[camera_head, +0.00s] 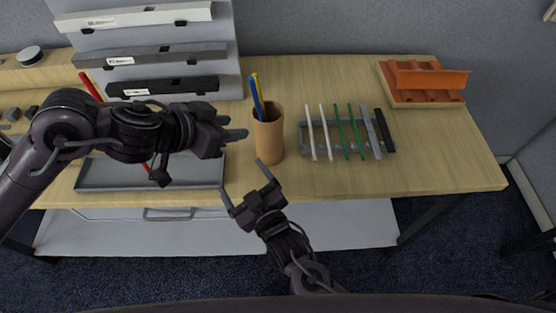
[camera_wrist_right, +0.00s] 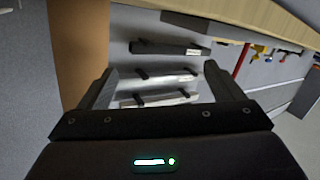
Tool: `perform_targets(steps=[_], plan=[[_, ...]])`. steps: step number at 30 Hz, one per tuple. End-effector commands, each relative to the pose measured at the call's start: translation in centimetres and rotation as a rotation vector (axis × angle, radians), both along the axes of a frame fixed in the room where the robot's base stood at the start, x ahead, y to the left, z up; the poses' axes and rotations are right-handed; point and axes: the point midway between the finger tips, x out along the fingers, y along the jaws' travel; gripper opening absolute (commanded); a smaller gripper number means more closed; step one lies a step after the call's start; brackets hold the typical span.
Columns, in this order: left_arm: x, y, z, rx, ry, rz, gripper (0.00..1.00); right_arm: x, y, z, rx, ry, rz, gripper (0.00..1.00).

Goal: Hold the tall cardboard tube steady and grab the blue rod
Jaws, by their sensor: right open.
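In the right wrist view the tube (camera_wrist_right: 80,45) shows as a brown band at the upper left, beside the left-hand finger. My left gripper (camera_head: 236,127) is just left of the tube, its fingers apart and pointing at it, with no contact visible. My right gripper (camera_head: 243,179) is open and empty in front of the tube, to its lower left. The rods' lower ends are hidden inside the tube.
A grey rack (camera_head: 305,136) with white, green and grey sticks lies right of the tube. An orange tray (camera_head: 430,80) sits at the back right. A grey tray (camera_head: 95,177) and a red rod (camera_head: 90,86) are at left, partly behind my left arm. A stepped shelf (camera_head: 150,70) stands behind.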

Motion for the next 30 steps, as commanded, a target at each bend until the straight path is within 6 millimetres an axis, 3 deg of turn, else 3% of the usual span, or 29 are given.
perform_targets(steps=[3, 9, 14, 24, 30], plan=[[0.0, 0.0, 0.0, 0.000, 0.000, 0.000, 0.36, 1.6, -3.9, 1.9, 0.150, -0.005, -0.162, 0.87], [0.0, 0.0, 0.0, 0.000, 0.000, 0.000, 0.36, 2.6, -7.5, 3.5, 0.284, -0.024, -0.295, 0.87], [0.0, 0.0, 0.0, 0.000, 0.000, 0.000, 0.36, 4.0, -7.7, 3.8, 0.301, -0.029, -0.313, 0.87], [0.0, 0.0, 0.0, 0.000, 0.000, 0.000, 0.36, 8.9, -6.7, 3.7, 0.298, -0.027, -0.311, 0.87], [0.0, 0.0, 0.0, 0.000, 0.000, 0.000, 0.36, 10.2, -6.4, 3.7, 0.299, -0.026, -0.309, 0.87]])
